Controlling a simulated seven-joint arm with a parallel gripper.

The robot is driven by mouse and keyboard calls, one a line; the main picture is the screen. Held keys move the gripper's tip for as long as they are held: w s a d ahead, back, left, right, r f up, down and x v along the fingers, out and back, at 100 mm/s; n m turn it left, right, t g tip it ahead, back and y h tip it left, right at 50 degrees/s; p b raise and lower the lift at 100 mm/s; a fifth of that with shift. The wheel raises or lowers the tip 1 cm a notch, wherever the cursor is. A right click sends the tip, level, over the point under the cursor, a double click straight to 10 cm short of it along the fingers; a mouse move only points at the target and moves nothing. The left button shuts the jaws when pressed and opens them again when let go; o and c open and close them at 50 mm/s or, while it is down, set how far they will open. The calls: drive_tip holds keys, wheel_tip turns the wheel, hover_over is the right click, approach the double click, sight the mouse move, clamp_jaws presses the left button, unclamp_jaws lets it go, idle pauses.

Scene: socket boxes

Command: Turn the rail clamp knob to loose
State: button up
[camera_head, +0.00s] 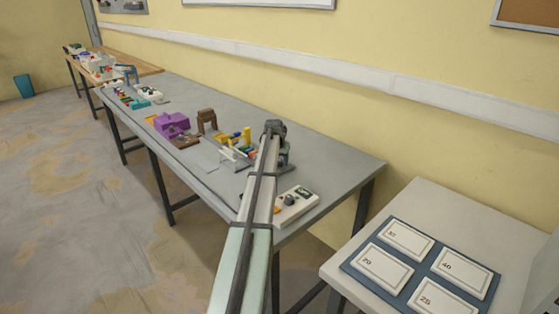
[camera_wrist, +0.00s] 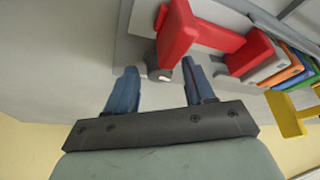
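In the wrist view, a red rail clamp (camera_wrist: 212,38) is at the top, and a small dark knob (camera_wrist: 152,60) with a pale end sits beside its left part. My gripper (camera_wrist: 159,72) is open, with its two blue fingers apart. The knob lies between the fingertips in the picture, at or just past their ends, with a gap visible on both sides. I cannot tell how deep it is between them. In the head view, my arm covers the gripper and the clamp. The knob's setting is not readable.
Orange, blue, green and yellow parts (camera_wrist: 288,68) stand right of the clamp. In the head view, a white box with a dark knob (camera_head: 300,205) sits near the bench's close end. A purple block (camera_head: 172,124) and brown stand (camera_head: 206,120) are further left along the bench.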

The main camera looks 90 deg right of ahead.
drive_tip(key=v, duration=1.4)
drive_tip(key=shift+f, duration=0.1)
drive_tip(key=w+d, duration=0.2)
drive_tip(key=w, duration=0.3)
drive_tip(key=s+d+f+m, duration=0.1)
drive_tip(key=s+f+m, duration=0.1)
drive_tip(key=f, duration=0.2)
drive_tip(key=s+d+f+m+g, duration=0.1)
drive_tip(key=s+f+m, duration=0.1)
drive_tip(key=f, duration=0.2)
drive_tip(key=s+d+f+m+g+y, duration=0.1)
drive_tip(key=s+f+m, duration=0.1)
drive_tip(key=f, duration=0.2)
drive_tip(key=shift+s+d+f, duration=0.15)
drive_tip(key=shift+d+f, duration=0.05)
drive_tip(key=shift+f, duration=0.05)
idle(0.5)
drive_tip(key=shift+c, duration=0.4)
